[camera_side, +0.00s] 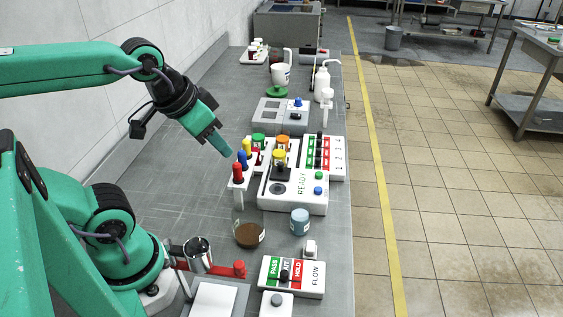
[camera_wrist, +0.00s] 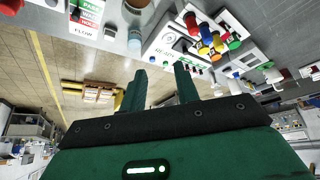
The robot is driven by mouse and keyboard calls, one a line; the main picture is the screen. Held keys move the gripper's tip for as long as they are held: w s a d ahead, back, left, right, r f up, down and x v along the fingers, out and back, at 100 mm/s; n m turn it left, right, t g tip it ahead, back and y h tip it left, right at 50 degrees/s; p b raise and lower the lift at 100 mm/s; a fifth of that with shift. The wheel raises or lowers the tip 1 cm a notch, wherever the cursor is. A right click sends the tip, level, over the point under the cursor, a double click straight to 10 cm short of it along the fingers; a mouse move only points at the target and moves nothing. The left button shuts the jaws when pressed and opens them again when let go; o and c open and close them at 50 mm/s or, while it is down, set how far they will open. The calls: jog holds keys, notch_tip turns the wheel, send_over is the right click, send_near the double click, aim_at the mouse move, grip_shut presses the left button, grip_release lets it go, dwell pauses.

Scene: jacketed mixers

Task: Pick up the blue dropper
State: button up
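The blue dropper (camera_side: 242,158) stands upright in a small white rack (camera_side: 239,184), between a red dropper (camera_side: 238,172) in front and a yellow dropper (camera_side: 247,146) behind. My gripper (camera_side: 226,148) is above and just to the left of the rack in the side view, pointing down and to the right. In the wrist view its two fingers (camera_wrist: 162,72) stand apart with nothing between them, so it is open and empty.
A white READY station (camera_side: 305,190) stands right of the rack. Green (camera_side: 258,139) and orange (camera_side: 283,141) caps are close behind. A brown bowl (camera_side: 249,235), a blue-grey jar (camera_side: 300,221) and a FLOW panel (camera_side: 292,277) are nearer. The bench left of the rack is clear.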

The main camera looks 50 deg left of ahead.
jog(key=m+g, duration=0.6)
send_over(242, 151)
notch_tip(242, 151, down, 8)
jog(key=shift+a, duration=0.15)
jog(key=shift+f, duration=1.3)
jog(key=shift+f, duration=0.1)
jog(key=shift+f, duration=2.5)
